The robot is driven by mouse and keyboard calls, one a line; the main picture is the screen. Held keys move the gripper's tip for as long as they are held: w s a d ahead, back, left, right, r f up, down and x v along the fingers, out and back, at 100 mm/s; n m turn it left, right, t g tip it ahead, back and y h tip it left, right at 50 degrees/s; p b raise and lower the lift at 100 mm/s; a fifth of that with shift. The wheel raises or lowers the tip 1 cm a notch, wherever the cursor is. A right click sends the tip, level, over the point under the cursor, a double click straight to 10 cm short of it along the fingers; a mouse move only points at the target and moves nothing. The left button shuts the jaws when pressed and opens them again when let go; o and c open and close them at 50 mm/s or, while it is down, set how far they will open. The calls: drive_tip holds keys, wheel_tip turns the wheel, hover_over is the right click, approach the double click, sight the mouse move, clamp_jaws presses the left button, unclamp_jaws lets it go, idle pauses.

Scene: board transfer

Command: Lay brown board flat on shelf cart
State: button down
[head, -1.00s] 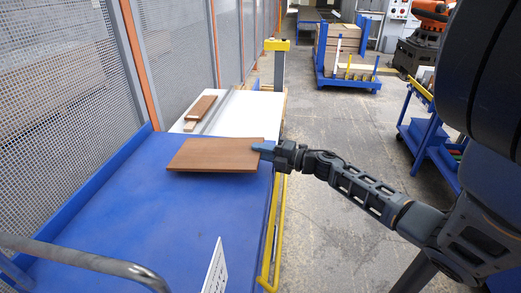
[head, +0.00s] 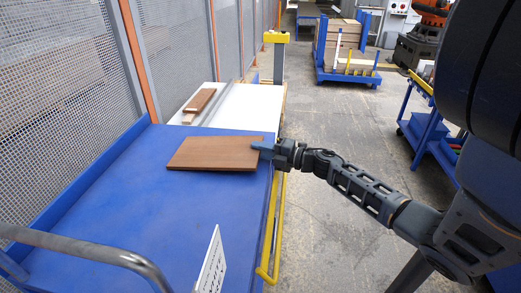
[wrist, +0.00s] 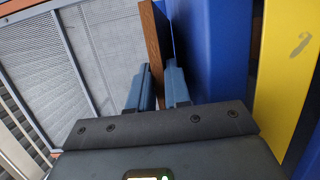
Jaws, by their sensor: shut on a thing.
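The brown board (head: 214,153) is at the far end of the blue shelf cart (head: 130,205), near its right edge, and looks about level. I cannot tell whether it touches the cart's top or hangs slightly above it. My gripper (head: 264,148) is shut on the board's right edge, coming in from the right. In the wrist view the board (wrist: 154,45) shows edge-on between the two blue fingers (wrist: 162,88), with the blue cart surface (wrist: 215,50) close beside it.
A white table (head: 235,108) with other brown boards (head: 199,101) adjoins the cart's far end. Mesh fencing (head: 60,110) runs along the left. A yellow rail (head: 272,230) lines the cart's right side. A metal handle (head: 80,255) and white sign (head: 211,262) stand at the near end.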

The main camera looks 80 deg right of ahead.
drive_tip(key=shift+f, duration=0.15)
drive_tip(key=c, duration=1)
unclamp_jaws()
drive_tip(key=shift+c, duration=0.2)
drive_tip(key=shift+g+p, duration=0.3)
drive_tip(key=shift+p, duration=0.35)
